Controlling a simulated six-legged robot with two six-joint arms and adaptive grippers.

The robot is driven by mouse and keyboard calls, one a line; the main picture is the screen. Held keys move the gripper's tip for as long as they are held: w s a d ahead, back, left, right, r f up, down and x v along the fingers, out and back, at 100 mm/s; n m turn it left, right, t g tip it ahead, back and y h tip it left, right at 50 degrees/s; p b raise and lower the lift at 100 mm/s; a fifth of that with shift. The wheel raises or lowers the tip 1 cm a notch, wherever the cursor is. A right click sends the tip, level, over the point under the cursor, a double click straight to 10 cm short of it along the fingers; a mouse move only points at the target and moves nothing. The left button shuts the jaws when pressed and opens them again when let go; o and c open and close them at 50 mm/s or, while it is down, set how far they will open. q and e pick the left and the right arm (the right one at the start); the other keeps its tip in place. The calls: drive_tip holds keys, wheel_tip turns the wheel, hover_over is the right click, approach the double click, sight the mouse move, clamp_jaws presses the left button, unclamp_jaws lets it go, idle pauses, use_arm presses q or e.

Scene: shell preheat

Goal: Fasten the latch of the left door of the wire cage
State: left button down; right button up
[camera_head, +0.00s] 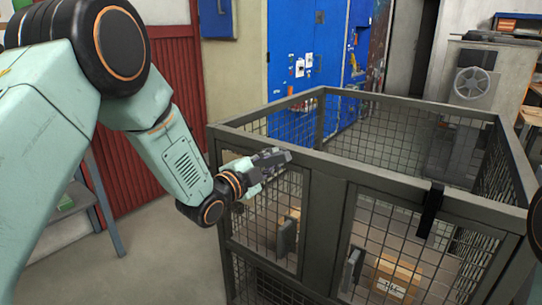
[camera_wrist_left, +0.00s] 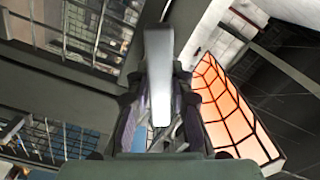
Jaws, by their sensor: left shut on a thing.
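The wire cage (camera_head: 316,215) is dark grey and stands right of centre in the head view. Its left door (camera_head: 262,208) is a mesh panel with a grey handle (camera_head: 288,238), and looks in line with the cage front. My left gripper (camera_head: 274,158) is at the top rail above this door. In the left wrist view the gripper (camera_wrist_left: 160,112) is shut on a light grey bar (camera_wrist_left: 159,62), which appears to be the left door's latch. The fingers hide much of it, so I cannot tell whether it is fastened. My right gripper is out of view.
A black latch (camera_head: 431,209) hangs over the rail above the right door (camera_head: 400,245). A cardboard box (camera_head: 396,278) sits inside the cage. A blue door (camera_head: 291,55) and a red panel (camera_head: 180,75) stand behind. Floor (camera_head: 165,262) left of the cage is clear.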

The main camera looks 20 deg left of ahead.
use_arm(q)
drive_tip(key=n+p, duration=0.2)
drive_tip(key=n, duration=0.4)
drive_tip(key=shift+p, duration=0.35)
drive_tip(key=n+p, duration=0.2)
drive_tip(key=n, duration=0.4)
drive_tip(key=shift+n, duration=0.3)
drive_tip(key=c, duration=1.2)
unclamp_jaws()
drive_tip(key=shift+s, duration=0.1)
drive_tip(key=v, duration=1.2)
